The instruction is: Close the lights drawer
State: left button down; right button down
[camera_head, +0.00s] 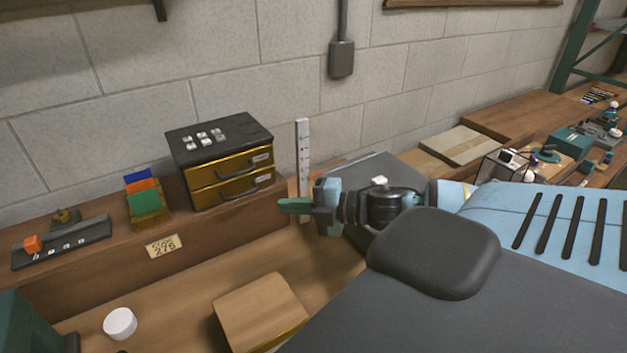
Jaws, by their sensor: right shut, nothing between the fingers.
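A small cabinet with a black top and two yellow drawers stands on the raised wooden shelf left of centre. Its upper drawer (229,168) and lower drawer (232,190) each have a dark handle and a small label too small to read. Both fronts look about flush with the cabinet; I cannot tell a small gap. My right gripper (284,205) is shut and empty, its green fingers pointing left, just right of the lower drawer and apart from it in the picture.
Several small white pieces lie on the cabinet's black top (245,133). Coloured cards (146,196) stand in a holder to its left. A wooden block (262,312) and a white round piece (120,323) lie on the lower bench. A white ruled strip (303,160) stands behind my gripper.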

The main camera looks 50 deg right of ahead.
jog(key=shift+v, duration=1.55)
